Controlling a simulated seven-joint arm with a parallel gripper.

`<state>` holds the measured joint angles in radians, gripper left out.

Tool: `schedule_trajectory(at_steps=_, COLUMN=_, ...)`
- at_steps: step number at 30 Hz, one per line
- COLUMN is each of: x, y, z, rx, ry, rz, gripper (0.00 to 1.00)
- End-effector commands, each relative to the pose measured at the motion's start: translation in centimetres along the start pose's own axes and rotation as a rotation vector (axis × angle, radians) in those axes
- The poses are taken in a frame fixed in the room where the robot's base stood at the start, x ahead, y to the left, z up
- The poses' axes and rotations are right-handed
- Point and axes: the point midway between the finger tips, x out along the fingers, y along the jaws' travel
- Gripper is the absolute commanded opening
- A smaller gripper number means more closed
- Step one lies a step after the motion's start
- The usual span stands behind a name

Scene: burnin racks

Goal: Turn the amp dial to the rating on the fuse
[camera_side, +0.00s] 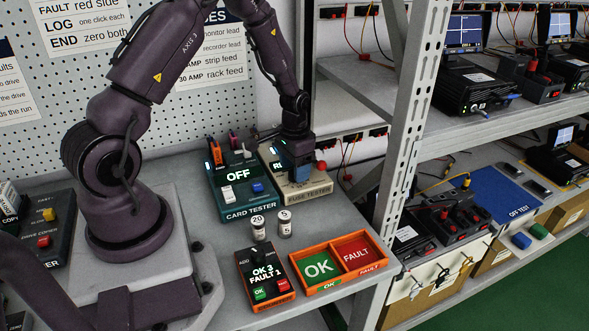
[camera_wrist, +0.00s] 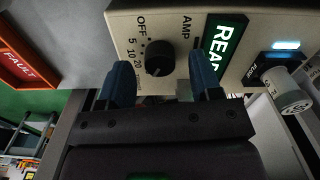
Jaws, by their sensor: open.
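The fuse tester (camera_side: 309,195) is a beige box at the back of the bench, partly hidden by my gripper. In the wrist view its black amp dial (camera_wrist: 158,58) is ringed by OFF, 5, 10, 20 and a blurred mark; I cannot tell surely where it points. A lit green display (camera_wrist: 225,45) reads "REA", the rest cut off. A pale fuse (camera_wrist: 290,98) sits at the FUSE slot; the marking on its end is not legible. My gripper (camera_wrist: 162,78) is open, its blue fingers on either side of the dial, apparently apart from it.
Two loose fuses stand on the bench, one marked 20 (camera_side: 257,228) and one apparently 5 (camera_side: 284,225). A card tester (camera_side: 247,213) reading OFF stands left of the fuse tester. An orange OK/FAULT tray (camera_side: 337,287) and a counter box (camera_side: 264,277) are in front.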

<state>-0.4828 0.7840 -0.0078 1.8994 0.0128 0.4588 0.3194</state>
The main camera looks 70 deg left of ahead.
Motion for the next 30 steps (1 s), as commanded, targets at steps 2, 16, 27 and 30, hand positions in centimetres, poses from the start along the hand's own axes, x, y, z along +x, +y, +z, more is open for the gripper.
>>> schedule_trajectory(at_steps=2, x=-1.5, y=0.0, z=-0.1, rx=0.0, ry=0.005, rz=-0.001, gripper=0.59)
schedule_trajectory(at_steps=16, x=-10.7, y=0.0, z=-0.1, rx=-0.001, ry=0.005, rz=-0.001, gripper=0.59)
schedule_trajectory(at_steps=27, x=-11.9, y=0.0, z=0.0, rx=-0.001, ry=0.001, rz=0.0, gripper=0.59)
schedule_trajectory(at_steps=30, x=-11.9, y=0.0, z=0.0, rx=-0.002, ry=0.001, rz=0.0, gripper=0.59)
